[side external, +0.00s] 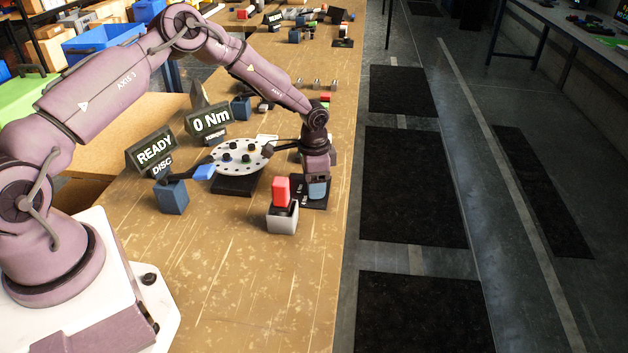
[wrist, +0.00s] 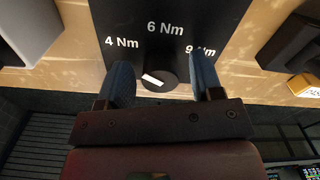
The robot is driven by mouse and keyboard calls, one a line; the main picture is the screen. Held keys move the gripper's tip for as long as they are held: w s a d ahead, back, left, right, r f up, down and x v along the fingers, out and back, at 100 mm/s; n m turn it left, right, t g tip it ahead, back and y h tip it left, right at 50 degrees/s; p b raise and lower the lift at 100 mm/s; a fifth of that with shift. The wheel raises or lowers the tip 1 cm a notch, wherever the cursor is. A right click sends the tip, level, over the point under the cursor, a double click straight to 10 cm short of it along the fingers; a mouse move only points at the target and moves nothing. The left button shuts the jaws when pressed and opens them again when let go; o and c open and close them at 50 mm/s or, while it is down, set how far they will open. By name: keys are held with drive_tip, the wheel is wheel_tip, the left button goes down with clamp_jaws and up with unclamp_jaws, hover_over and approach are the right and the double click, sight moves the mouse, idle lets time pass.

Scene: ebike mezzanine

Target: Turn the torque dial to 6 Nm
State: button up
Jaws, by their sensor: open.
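The torque dial (wrist: 158,83) is a round dark knob with a white mark, on a black panel (wrist: 165,15) lettered 4 Nm, 6 Nm and 9 Nm. The mark lies slantwise, its left end higher; which end points is unclear. My gripper (wrist: 161,72) is open, with one blue finger on each side of the knob; contact cannot be told. In the side view my gripper (side external: 318,188) points down over the black panel (side external: 325,203) and hides the dial. A display (side external: 208,120) reads 0 Nm.
A grey block with a red top (side external: 281,192) stands just left of my gripper. A white perforated disc (side external: 240,157) on a black base and a READY display (side external: 155,150) are farther left. The front of the bench (side external: 255,295) is clear.

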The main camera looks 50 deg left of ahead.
drive_tip(key=c, duration=0.9)
drive_tip(key=shift+m, duration=0.4)
drive_tip(key=m, duration=0.5)
drive_tip(key=shift+m, duration=0.3)
drive_tip(key=m, duration=0.5)
drive_tip(key=shift+m, duration=0.3)
drive_tip(key=shift+a, duration=0.1)
drive_tip(key=o, duration=0.9)
